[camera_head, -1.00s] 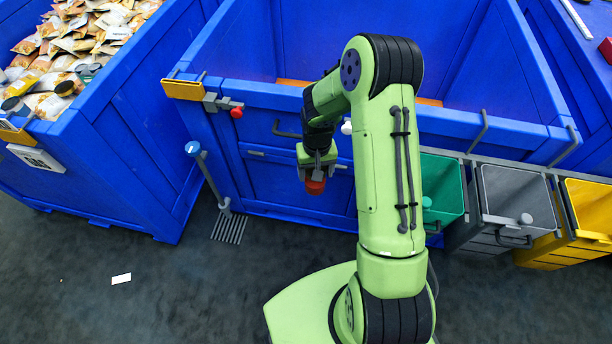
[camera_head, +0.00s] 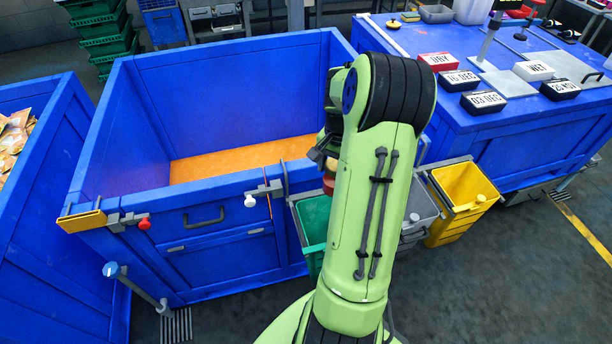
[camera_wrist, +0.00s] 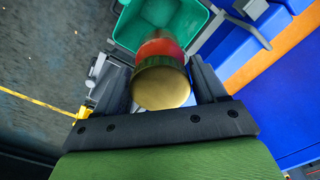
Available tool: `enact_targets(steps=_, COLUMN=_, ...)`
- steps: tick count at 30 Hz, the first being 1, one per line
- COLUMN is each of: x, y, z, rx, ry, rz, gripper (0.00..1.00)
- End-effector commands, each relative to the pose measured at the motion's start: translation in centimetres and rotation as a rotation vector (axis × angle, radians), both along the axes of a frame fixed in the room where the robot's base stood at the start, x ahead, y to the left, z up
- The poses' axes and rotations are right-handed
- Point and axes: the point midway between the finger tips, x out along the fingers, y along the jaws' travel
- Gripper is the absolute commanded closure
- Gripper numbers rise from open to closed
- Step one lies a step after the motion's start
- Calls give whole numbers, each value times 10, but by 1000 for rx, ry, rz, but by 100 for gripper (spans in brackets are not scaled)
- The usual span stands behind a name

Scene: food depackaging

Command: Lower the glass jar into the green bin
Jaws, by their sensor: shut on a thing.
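My gripper (camera_wrist: 160,95) is shut on the glass jar (camera_wrist: 160,82), which shows a gold lid and red contents in the wrist view. In the head view my arm hides most of the gripper, and only a small reddish part of the jar (camera_head: 329,185) shows beside it. The green bin (camera_head: 314,222) hangs at the front right of the large blue crate, partly behind my arm. In the wrist view the green bin (camera_wrist: 187,17) lies beyond the jar, and the jar's far end overlaps its near part. I cannot tell the height of the jar over the rim.
A grey bin (camera_head: 420,212) and a yellow bin (camera_head: 462,190) hang to the right of the green one. The large blue crate (camera_head: 230,65) with an orange floor stands to the left. A blue workbench (camera_head: 520,125) with labelled boxes stands at the right.

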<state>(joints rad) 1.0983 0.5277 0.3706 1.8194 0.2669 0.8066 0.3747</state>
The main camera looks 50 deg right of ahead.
Motion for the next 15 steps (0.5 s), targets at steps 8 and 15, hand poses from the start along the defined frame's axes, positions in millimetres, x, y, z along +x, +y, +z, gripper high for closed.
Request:
enact_targets(steps=8, x=-4, y=-3, z=-19, rx=1, ry=0, rz=-21, gripper=72)
enact_targets(steps=15, x=-4, y=-3, z=-71, rx=1, ry=-1, rz=-19, gripper=72)
